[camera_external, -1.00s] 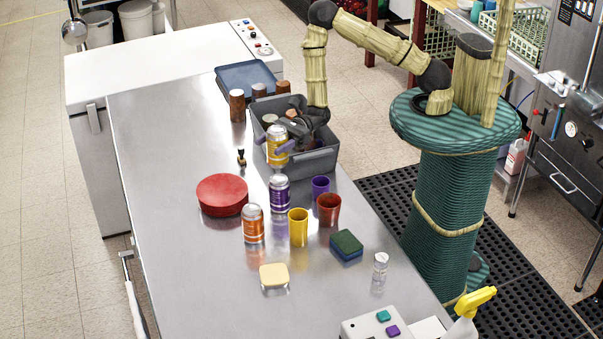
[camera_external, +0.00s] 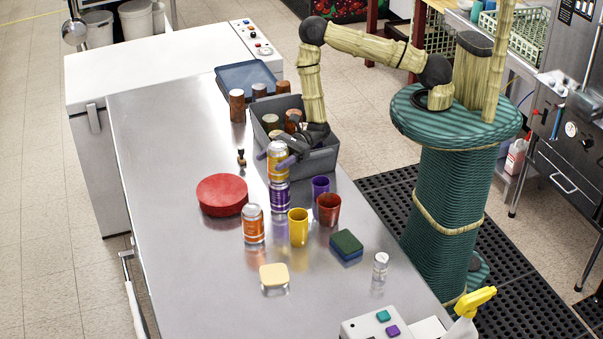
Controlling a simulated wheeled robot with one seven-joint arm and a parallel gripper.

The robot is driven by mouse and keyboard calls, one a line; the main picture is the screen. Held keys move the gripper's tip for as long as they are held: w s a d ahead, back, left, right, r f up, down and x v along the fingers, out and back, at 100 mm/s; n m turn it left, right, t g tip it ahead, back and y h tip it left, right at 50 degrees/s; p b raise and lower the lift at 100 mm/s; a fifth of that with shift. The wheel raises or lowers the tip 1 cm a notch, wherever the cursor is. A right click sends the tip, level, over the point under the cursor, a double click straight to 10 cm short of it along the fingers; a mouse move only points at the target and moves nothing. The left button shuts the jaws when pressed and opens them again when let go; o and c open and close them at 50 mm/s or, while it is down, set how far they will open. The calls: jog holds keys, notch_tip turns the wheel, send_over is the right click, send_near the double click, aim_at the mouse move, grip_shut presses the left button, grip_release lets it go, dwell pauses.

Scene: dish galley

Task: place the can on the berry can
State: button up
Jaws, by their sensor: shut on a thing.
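The yellow-orange can (camera_external: 278,163) is upright in my gripper (camera_external: 280,154), whose fingers are shut around it. The purple can (camera_external: 280,198), which looks like the berry can, stands upright on the steel table. The held can is lined up above it, and its lower edge covers the purple can's top. I cannot tell whether the two touch or a small gap is left. Another can, orange (camera_external: 253,224), stands apart at the front left.
A grey bin (camera_external: 318,162) with several items is behind the cans. A red round tin (camera_external: 222,195) lies left. Purple (camera_external: 320,187), red (camera_external: 329,209) and yellow (camera_external: 298,228) cups stand close at the right and front. The table's left side is clear.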

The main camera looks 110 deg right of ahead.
jog(key=shift+f, duration=0.15)
jog(key=o, duration=1.2)
jog(key=b+v, duration=0.4)
jog(key=v, duration=0.8)
